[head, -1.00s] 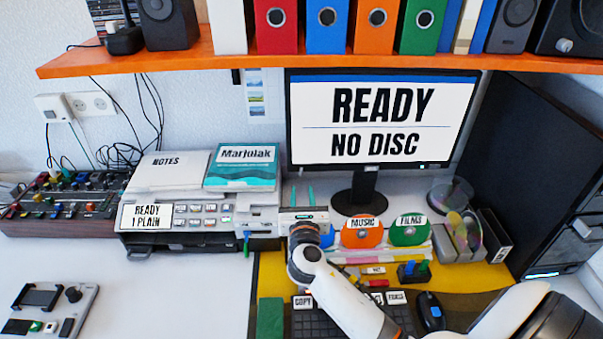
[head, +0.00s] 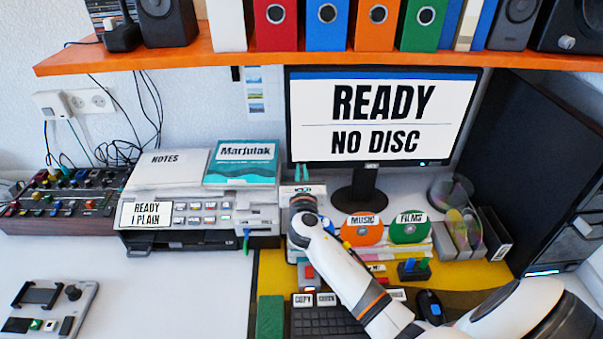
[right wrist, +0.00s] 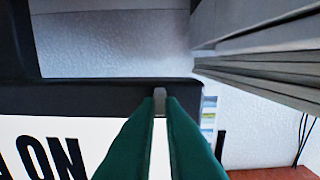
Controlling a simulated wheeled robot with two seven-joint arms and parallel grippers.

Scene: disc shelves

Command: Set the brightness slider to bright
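The monitor (head: 380,117) stands at the back and reads READY, NO DISC. My right gripper (head: 302,172) is at the left end of its lower bezel, its teal fingers pointing up. In the right wrist view the monitor's lower bezel (right wrist: 90,97) and part of its screen appear upside down. There a small grey knob (right wrist: 160,92), which looks like the brightness slider, sits between the two fingertips (right wrist: 160,102). The fingers are close together against its sides. No slider marks are readable. My left gripper is out of view.
The printer (head: 202,208) is left of my right gripper, with a teal book on top. Orange MUSIC (head: 361,232) and green FILMS (head: 409,230) disc stands are to its right. An orange shelf (head: 230,58) is overhead. The white tabletop at left is mostly clear.

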